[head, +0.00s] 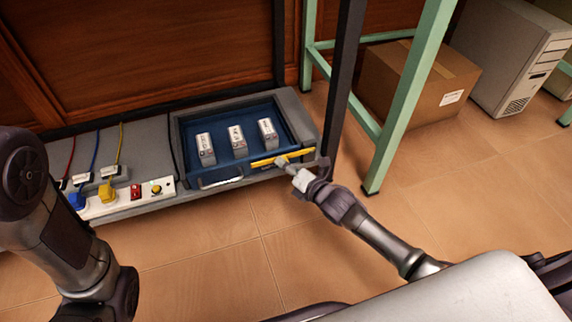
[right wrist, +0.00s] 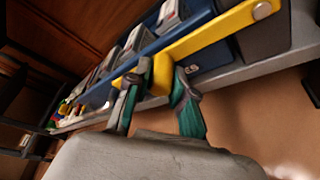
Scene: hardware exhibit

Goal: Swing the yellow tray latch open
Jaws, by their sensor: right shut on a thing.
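The yellow latch (head: 296,154) is a flat bar lying across the front right edge of the blue tray (head: 222,152). In the right wrist view the latch (right wrist: 215,35) runs from a round pivot at upper right down to a tab near the middle. My right gripper (head: 283,163) reaches in from the lower right and is shut on the latch's tab. Its two fingers (right wrist: 160,85) stand on either side of the tab in the right wrist view. My left arm shows at the left of the head view, but its gripper is out of view.
Three small white boxes (head: 238,140) stand in the tray, which has a silver handle (head: 222,180) in front. A power strip (head: 125,199) with plugs lies to the left. A dark post (head: 343,85) and a green table leg (head: 408,100) stand to the right. The floor in front is clear.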

